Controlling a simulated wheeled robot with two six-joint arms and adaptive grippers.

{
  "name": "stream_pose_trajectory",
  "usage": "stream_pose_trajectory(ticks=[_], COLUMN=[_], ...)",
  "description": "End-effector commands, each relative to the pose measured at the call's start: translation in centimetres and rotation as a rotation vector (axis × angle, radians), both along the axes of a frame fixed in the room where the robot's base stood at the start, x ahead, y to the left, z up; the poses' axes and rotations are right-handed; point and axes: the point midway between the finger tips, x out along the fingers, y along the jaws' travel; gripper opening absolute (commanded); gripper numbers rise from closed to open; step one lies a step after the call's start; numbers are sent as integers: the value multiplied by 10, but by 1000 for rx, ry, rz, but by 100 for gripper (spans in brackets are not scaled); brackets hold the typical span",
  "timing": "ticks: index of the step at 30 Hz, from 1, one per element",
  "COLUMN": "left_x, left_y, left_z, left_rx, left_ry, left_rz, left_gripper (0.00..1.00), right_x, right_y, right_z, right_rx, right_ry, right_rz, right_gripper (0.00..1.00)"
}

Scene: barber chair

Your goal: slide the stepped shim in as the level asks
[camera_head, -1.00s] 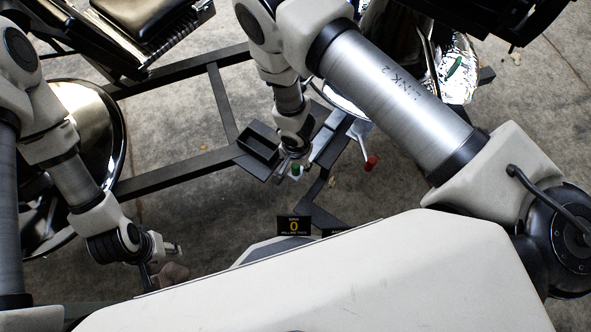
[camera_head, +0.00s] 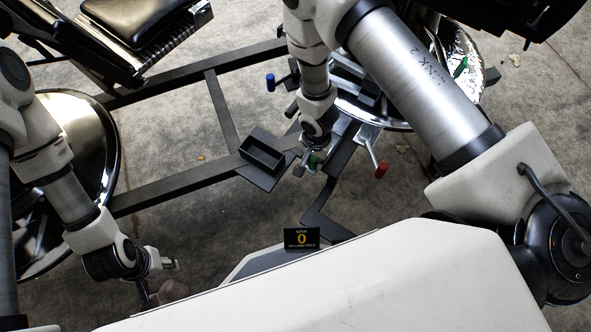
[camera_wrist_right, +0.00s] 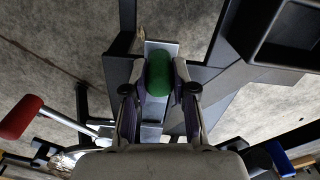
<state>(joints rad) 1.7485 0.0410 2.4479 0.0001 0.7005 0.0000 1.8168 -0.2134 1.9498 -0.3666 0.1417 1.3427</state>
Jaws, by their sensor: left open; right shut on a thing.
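My right gripper (camera_head: 307,163) is shut on a green grip (camera_head: 313,161) low over the dark frame. In the right wrist view the green grip (camera_wrist_right: 160,75) sits between the two fingers (camera_wrist_right: 160,90), above a pale metal plate (camera_wrist_right: 162,48); I cannot tell which piece the grip belongs to. A red grip (camera_head: 381,170) on a metal rod stands right of this gripper, and a blue grip (camera_head: 270,82) stands behind it. A small display (camera_head: 302,238) reads 0; its small print is unreadable. My left gripper (camera_head: 168,264) is open and empty at lower left.
A dark open box (camera_head: 263,153) sits on the frame just left of my right gripper. Dark frame bars (camera_head: 165,190) cross the concrete floor. Round shiny bases stand at left (camera_head: 85,150) and upper right (camera_head: 400,115). A black padded seat (camera_head: 135,15) is at upper left.

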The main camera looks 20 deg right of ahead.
Motion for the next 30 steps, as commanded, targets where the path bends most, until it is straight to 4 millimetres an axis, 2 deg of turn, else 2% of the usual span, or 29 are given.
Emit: stream_pose_trajectory(ticks=[1,3,6,10,17,18,19,20,30], left_x=[0,-1,0,0,0,0,0,0,0], left_y=[0,0,0,0,0,0,0,0,0], left_z=[1,2,2,2,2,2,2,2,2], left_rx=[0,0,0,0,0,0,0,0,0], left_ry=[1,1,1,1,1,1,1,1,1], left_rz=[0,-1,-2,-1,-1,-1,-1,-1,-1], left_gripper=[52,52,52,52,52,52,52,52,52], right_x=[11,22,31,35,36,36,36,36,33], right_y=[-10,-22,-35,-41,-41,-41,-41,-41,-38], right_z=[-1,-1,-1,-1,-1,0,0,0,-1], right_rx=[7,8,7,5,6,6,6,5,4], right_ry=[-10,-12,-12,-9,-11,-11,-11,-11,-8], right_rz=[-7,-4,-2,1,0,0,0,0,3], right_gripper=[0,0,0,0,0,37,47,52,52])
